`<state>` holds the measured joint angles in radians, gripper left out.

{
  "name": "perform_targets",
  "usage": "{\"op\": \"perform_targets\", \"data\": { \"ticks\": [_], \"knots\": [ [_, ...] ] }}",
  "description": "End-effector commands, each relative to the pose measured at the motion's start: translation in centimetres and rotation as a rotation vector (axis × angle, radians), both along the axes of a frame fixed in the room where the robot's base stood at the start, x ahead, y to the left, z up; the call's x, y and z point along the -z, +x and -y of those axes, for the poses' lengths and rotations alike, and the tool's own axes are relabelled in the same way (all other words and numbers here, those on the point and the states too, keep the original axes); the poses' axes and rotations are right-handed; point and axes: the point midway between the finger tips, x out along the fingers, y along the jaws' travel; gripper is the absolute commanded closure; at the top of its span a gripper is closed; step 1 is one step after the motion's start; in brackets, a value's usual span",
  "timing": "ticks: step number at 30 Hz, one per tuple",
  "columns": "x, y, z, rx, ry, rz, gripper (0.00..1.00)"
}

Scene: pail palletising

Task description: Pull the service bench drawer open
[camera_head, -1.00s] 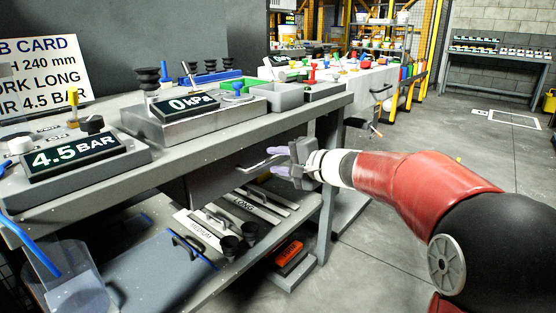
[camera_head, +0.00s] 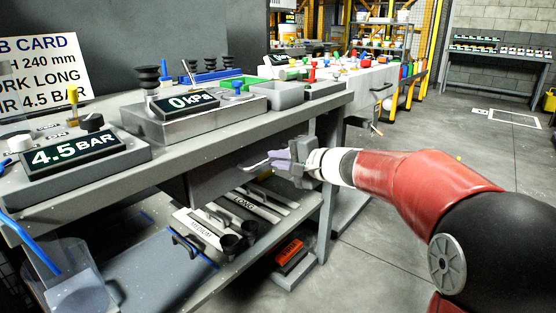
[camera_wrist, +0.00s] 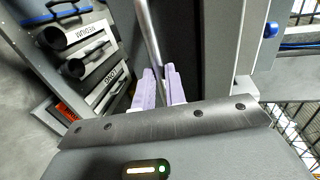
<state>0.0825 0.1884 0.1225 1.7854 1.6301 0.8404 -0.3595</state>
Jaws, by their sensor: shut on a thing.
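The service bench (camera_head: 310,112) has a grey drawer (camera_head: 212,182) under its top. The drawer's bar handle (camera_head: 250,166) is partly hidden behind my fingers. My gripper (camera_head: 274,160) is at the handle, its pale lilac fingers shut on it. In the wrist view the handle (camera_wrist: 148,35) runs down between the fingertips (camera_wrist: 160,80). I cannot tell from these views whether the drawer stands out at all.
The lower shelf (camera_head: 140,262) holds trays marked MEDIUM and LONG with dark cups. An orange-labelled box (camera_head: 289,254) lies low by the bench leg. Gauges (camera_head: 185,104) stand on the bench top. The floor (camera_head: 400,225) to the right is open.

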Motion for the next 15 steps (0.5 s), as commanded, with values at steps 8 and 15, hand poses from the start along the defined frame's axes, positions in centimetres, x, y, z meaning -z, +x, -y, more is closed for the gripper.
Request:
{"op": "perform_targets", "data": {
  "ticks": [8, 15],
  "knots": [
    [0.5, -2.5, 3.4, 0.004, -0.001, 0.003, 1.00],
    [0.6, -6.5, 8.4, 0.005, -0.002, 0.004, 1.00]
  ]
}}
